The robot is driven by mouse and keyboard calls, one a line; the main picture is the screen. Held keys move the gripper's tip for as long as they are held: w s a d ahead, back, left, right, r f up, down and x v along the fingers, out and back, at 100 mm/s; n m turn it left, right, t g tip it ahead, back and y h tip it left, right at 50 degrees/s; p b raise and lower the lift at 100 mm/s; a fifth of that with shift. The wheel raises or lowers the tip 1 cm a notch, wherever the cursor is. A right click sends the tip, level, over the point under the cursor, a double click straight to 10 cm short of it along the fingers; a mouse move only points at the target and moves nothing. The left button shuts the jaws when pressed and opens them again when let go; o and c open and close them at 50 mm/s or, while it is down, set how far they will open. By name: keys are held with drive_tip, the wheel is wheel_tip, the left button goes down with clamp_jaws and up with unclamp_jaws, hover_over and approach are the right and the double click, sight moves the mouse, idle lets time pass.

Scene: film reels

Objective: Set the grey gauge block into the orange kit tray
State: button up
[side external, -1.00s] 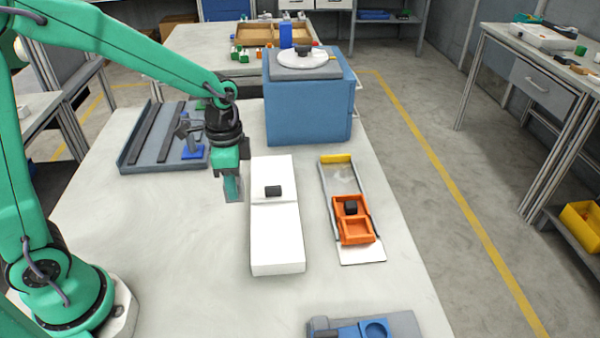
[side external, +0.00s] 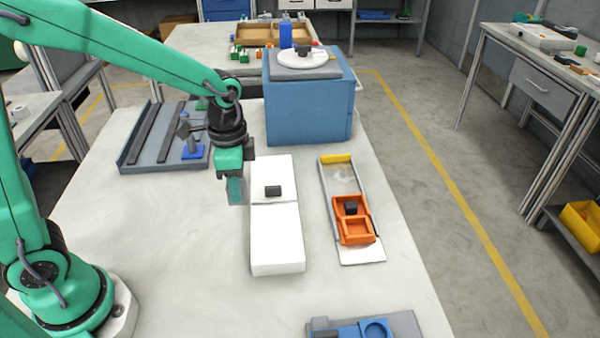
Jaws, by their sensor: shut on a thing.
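My gripper (side external: 236,192) hangs over the table just left of the white two-part box, pointing down. It is shut on a small grey block, which looks like the grey gauge block (side external: 236,196); the fingers partly hide it. The orange kit tray (side external: 357,240) lies to the right, past the white box, on a pale sloping board. A dark block (side external: 351,208) sits in its rear compartment. Its front compartment looks empty.
The white box (side external: 277,245) with a dark block (side external: 273,191) on it stands between my gripper and the tray. A tall blue box (side external: 308,115) stands behind. A grey rack (side external: 150,150) is at the back left.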

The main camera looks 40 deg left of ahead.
drive_tip(key=w+d, duration=0.3)
drive_tip(key=d, duration=1)
drive_tip(key=w+d+r, duration=0.1)
drive_tip(key=w+d, duration=0.1)
drive_tip(key=d, duration=1.1)
drive_tip(key=shift+w+r, duration=0.2)
drive_tip(key=shift+w, duration=0.2)
drive_tip(key=w+a+f, duration=0.2)
drive_tip(key=w, duration=0.1)
drive_tip(key=w+a+f, duration=0.2)
drive_tip(key=w, duration=0.1)
drive_tip(key=w+a+f, duration=0.2)
drive_tip(key=w+f, duration=0.1)
drive_tip(key=w, duration=0.1)
drive_tip(key=shift+f, duration=2.05)
drive_tip(key=shift+f, duration=0.25)
